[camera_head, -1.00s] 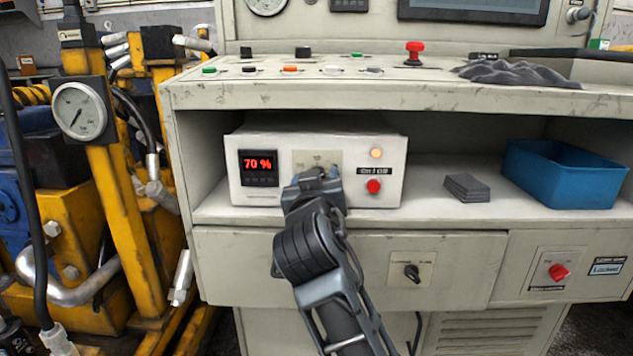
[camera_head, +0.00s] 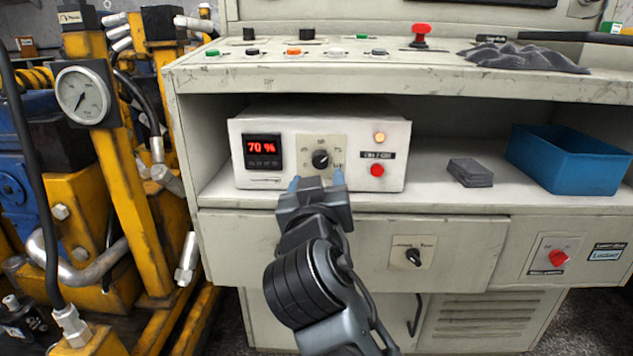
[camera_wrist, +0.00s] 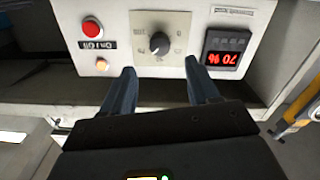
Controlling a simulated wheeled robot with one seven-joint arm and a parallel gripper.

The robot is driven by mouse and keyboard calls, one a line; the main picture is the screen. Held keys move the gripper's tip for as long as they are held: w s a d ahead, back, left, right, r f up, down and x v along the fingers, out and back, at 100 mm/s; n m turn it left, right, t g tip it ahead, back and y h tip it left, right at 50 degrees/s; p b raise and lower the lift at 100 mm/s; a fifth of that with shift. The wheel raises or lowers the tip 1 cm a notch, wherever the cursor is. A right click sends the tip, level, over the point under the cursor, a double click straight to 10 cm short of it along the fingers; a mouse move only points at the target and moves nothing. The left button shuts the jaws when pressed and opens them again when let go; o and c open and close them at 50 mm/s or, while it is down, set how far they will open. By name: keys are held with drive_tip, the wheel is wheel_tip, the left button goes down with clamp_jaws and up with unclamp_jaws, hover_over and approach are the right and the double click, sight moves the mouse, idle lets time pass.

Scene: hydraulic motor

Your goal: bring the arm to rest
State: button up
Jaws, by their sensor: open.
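My gripper (camera_head: 316,181) is open and empty, just in front of and below the black knob (camera_head: 320,159) on a white control box (camera_head: 353,185). Its two blue-tipped fingers are apart and do not touch the knob. In the wrist view the knob (camera_wrist: 159,43) appears beyond the fingertips (camera_wrist: 160,78), with a clear gap. The box's display (camera_head: 263,152) reads 70 % in red. A lit orange lamp (camera_head: 379,138) and a red button (camera_head: 377,170) sit to the right of the knob.
The box stands in the console's open shelf (camera_head: 430,190), with a dark pad stack (camera_head: 470,172) and blue bin (camera_head: 570,160) to the right. The upper counter (camera_head: 380,80) overhangs it. Yellow machinery (camera_head: 135,200) with a gauge stands left.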

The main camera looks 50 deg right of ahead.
idle(0.3)
drive_tip(key=s+a+f+n+t+y, duration=0.2)
drive_tip(key=s+a+f+n+y, duration=0.2)
drive_tip(key=f, duration=0.3)
drive_tip(key=s+a+f+n+t+y, duration=0.2)
drive_tip(key=s+a+f+n+y, duration=0.15)
drive_tip(key=f, duration=0.45)
drive_tip(key=s+a+f+n+y, duration=0.1)
drive_tip(key=s+a+f+y, duration=0.2)
drive_tip(key=s, duration=0.6)
drive_tip(key=s+a+f+n+y, duration=0.1)
drive_tip(key=s+a+y, duration=0.4)
drive_tip(key=s, duration=0.4)
drive_tip(key=s+a+r+m+h, duration=0.1)
drive_tip(key=s+r+m, duration=0.1)
drive_tip(key=s+r, duration=0.35)
wheel_tip(320, 180, up, 24)
drive_tip(key=s+p, duration=0.1)
drive_tip(key=p, duration=2.5)
drive_tip(key=shift+s+f, duration=0.2)
drive_tip(key=shift+s, duration=0.05)
drive_tip(key=shift+n, duration=0.25)
